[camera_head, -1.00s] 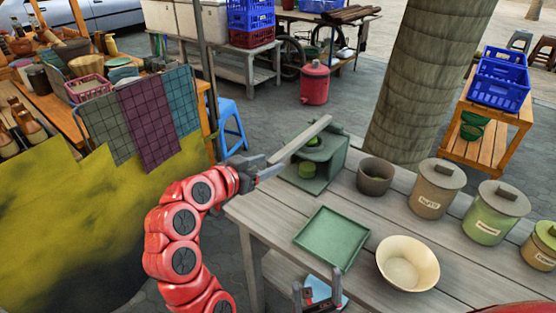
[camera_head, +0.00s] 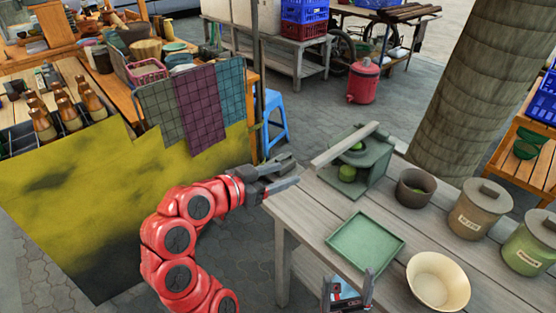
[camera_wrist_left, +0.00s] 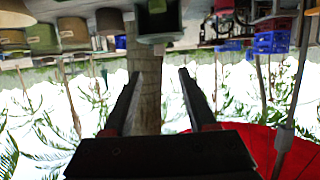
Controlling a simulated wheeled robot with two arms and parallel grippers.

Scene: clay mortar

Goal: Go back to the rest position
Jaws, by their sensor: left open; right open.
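My left gripper (camera_head: 284,178) is on the red arm from the left in the head view, near the table's left edge. It is open and empty; its two apart fingers (camera_wrist_left: 157,95) also show in the left wrist view. My right gripper (camera_head: 348,285) shows at the bottom of the head view, by the table's front edge, with its fingers apart and nothing between them. The grey wooden table (camera_head: 310,215) holds a green square tray (camera_head: 366,245), a cream bowl (camera_head: 438,282), a dark bowl (camera_head: 415,188) and a green press-like device (camera_head: 368,165) with a long flat lever.
Lidded canisters (camera_head: 478,209) stand at the table's right. A tree trunk (camera_head: 475,85) rises behind it. At left is a stall with a yellow cloth (camera_head: 130,205) and hanging towels (camera_head: 200,108). A blue stool (camera_head: 272,118) stands on open paving behind my left gripper.

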